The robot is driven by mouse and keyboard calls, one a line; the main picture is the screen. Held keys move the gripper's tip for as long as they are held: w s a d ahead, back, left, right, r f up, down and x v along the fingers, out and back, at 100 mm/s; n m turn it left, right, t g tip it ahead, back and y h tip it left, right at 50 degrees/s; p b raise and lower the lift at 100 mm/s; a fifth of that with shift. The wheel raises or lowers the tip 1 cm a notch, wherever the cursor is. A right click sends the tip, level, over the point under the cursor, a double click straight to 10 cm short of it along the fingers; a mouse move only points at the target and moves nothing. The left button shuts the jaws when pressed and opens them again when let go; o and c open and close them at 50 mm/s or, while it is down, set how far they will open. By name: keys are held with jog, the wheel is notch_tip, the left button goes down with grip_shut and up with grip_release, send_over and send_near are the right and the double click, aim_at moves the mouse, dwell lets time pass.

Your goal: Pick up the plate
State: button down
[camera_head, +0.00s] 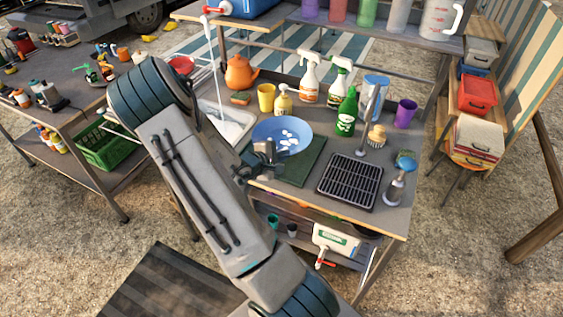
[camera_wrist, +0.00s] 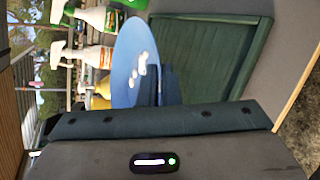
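The blue plate (camera_head: 296,128) with several white spots on it is at the middle of the worktop, over the far-left part of a dark green mat (camera_head: 302,167). My gripper (camera_head: 266,150) is at the plate's near-left rim. In the wrist view the plate (camera_wrist: 124,65) lies right at my fingers (camera_wrist: 162,85), which overlap its edge. The fingers look close together, but I cannot tell whether they are shut on the rim. My gripper hides part of the near rim. I cannot tell whether the plate touches the mat.
Behind the plate stand a yellow cup (camera_head: 266,97), a soap bottle (camera_head: 283,102), spray bottles (camera_head: 309,78) and an orange teapot (camera_head: 240,73). A green bottle (camera_head: 347,115) is to the right, with a black rack (camera_head: 349,182) nearer. A sink (camera_head: 229,123) is left.

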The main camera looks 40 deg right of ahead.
jog(key=s+r+p, duration=0.2)
jog(key=s+r, duration=0.4)
jog(key=s, duration=0.4)
jog(key=shift+s+d+r, duration=0.25)
jog(key=shift+s+d, duration=0.05)
jog(key=shift+s, duration=0.1)
